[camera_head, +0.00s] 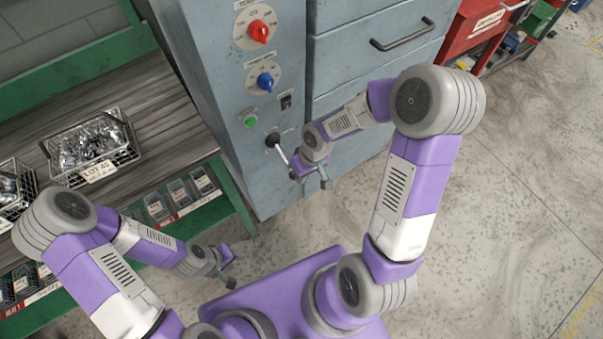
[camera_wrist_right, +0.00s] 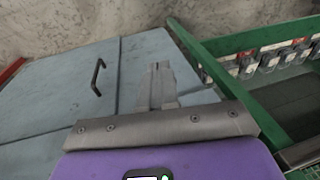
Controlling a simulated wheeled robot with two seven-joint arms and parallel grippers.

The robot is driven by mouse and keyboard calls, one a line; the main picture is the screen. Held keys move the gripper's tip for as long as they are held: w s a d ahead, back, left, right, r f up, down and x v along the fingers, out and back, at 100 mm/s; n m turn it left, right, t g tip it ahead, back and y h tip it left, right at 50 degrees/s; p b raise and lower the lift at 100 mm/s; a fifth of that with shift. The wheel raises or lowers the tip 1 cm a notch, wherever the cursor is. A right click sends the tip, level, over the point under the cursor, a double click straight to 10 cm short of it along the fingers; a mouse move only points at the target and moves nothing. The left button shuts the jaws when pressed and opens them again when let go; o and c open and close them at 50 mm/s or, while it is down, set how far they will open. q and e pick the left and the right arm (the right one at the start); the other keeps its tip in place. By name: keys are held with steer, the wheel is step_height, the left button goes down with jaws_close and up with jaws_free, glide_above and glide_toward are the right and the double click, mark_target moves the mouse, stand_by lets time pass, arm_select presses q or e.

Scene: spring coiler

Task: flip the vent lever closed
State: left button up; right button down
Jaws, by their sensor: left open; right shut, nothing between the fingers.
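The vent lever (camera_head: 281,152) is a silver rod with a black pivot, low on the front of the grey-blue cabinet. It slants down to the right in the head view. My right gripper (camera_head: 309,182) is shut and empty, close beside the lever's lower end; whether they touch I cannot tell. In the right wrist view, my right gripper's fingers (camera_wrist_right: 160,86) are together in front of the cabinet, and I cannot make out the lever. My left gripper (camera_head: 235,266) is open and empty over the floor, well below the lever and away from it.
Above the lever are a green button (camera_head: 250,120), a black switch (camera_head: 286,101), a blue knob (camera_head: 265,81) and a red knob (camera_head: 259,31). A green-framed bench (camera_head: 160,105) with a wire basket (camera_head: 122,154) stands left. A drawer handle (camera_head: 402,40) is right.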

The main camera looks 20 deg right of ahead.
steer(key=s+d+r+p, duration=0.3)
steer(key=s+r+p, duration=0.3)
steer(key=r, duration=0.5)
steer(key=shift+s+d+r+p, duration=0.3)
steer(key=shift+s+d+p, duration=0.05)
steer(key=shift+s+p, duration=0.05)
steer(key=s+a+f+m, duration=0.1)
steer(key=a+f, duration=0.3)
steer(key=f, duration=0.2)
steer(key=s+a+f+m+y, duration=0.1)
steer(key=a+f+m, duration=0.1)
steer(key=f, duration=0.5)
steer(key=s+a+f+m+y, duration=0.1)
steer(key=a+f, duration=0.4)
steer(key=f, duration=0.2)
steer(key=shift+s+a+f+m, duration=0.25)
steer(key=shift+s+a+m, duration=0.1)
steer(key=shift+m, duration=0.05)
